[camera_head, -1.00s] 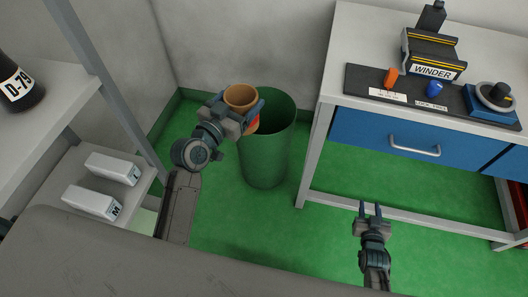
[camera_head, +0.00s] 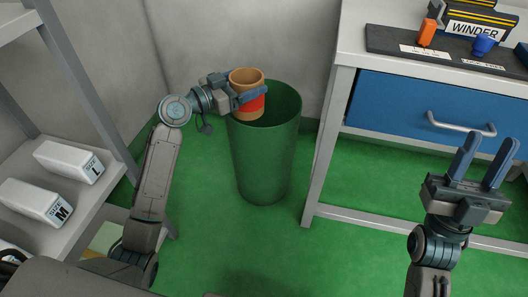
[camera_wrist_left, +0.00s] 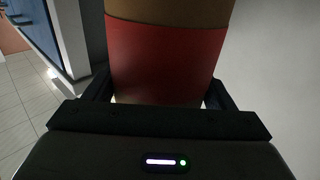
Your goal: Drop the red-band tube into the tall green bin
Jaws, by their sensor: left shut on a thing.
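The red-band tube (camera_head: 247,106) is a tan cardboard cylinder, open at the top, with a red band round it. My left gripper (camera_head: 243,98) is shut on it and holds it roughly upright at the mouth of the tall green bin (camera_head: 265,165), over its left part. The tube's lower end is at about rim height; the head view does not show clearly how deep it is. In the left wrist view the red band (camera_wrist_left: 164,60) fills the space between the fingers. My right gripper (camera_head: 480,160) is open and empty, in front of the workbench.
A workbench (camera_head: 350,40) with a blue drawer (camera_head: 400,105) stands right of the bin, carrying a winder (camera_head: 475,28) and small orange and blue parts. A grey shelf (camera_head: 75,215) with white boxes (camera_head: 68,160) is at left. Green floor lies between.

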